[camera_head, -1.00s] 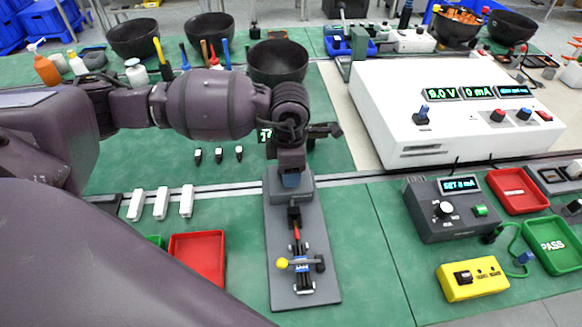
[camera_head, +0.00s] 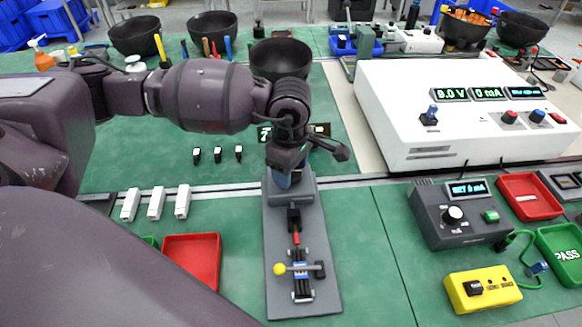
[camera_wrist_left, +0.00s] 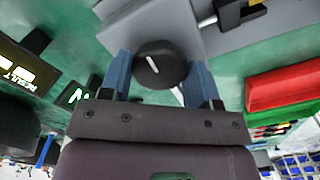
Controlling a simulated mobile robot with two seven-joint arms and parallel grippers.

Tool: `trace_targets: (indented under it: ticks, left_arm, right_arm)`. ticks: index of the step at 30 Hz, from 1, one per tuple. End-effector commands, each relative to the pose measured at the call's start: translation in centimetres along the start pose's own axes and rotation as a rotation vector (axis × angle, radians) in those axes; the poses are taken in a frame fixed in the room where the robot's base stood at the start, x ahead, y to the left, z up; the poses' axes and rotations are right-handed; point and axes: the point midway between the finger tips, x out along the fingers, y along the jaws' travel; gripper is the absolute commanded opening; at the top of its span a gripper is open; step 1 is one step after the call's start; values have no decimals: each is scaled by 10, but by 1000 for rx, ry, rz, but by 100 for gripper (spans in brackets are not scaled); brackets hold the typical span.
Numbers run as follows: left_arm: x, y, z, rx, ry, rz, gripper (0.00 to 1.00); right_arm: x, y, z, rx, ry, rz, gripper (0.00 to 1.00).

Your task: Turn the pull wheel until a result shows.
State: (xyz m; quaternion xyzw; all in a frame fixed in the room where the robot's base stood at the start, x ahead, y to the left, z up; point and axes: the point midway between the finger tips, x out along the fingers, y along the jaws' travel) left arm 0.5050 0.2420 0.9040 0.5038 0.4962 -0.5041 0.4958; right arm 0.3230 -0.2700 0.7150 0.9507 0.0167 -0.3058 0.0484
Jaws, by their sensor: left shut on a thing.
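The pull wheel (camera_wrist_left: 160,62) is a round black knob with a white mark, seen in the left wrist view on the grey pull stand (camera_head: 305,190). My left gripper (camera_wrist_left: 160,80) has its blue fingers on both sides of the wheel and is shut on it. In the head view my left gripper (camera_head: 284,180) is at the stand's upper block and hides the wheel. A dark panel (camera_wrist_left: 20,72) with the word RESULT and pale blocks is partly cut off in the left wrist view; I cannot read a clear result. My right gripper is not in view.
A red tray (camera_head: 192,262) is to the left. A grey meter box (camera_head: 460,228), a yellow box (camera_head: 483,289) and a green PASS tray (camera_head: 562,274) are to the right.

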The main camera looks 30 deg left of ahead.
Motion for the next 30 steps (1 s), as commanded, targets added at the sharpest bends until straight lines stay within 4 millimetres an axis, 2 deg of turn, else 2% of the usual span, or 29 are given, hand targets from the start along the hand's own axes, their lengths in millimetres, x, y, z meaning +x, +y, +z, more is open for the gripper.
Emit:
trace_targets:
  ticks: [14,15,19,20,30]
  left_arm:
    - [-1,1,0,15,-1,3,33]
    - [-1,1,0,15,-1,3,59]
    - [-1,1,0,14,-1,3,79]
    - [-1,0,0,14,-1,3,82]
    - [-5,0,0,14,0,2,82]
  right_arm:
    - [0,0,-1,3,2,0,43]
    - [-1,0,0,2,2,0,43]
    - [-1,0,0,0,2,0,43]
    - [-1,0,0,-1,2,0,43]
    - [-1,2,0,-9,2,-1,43]
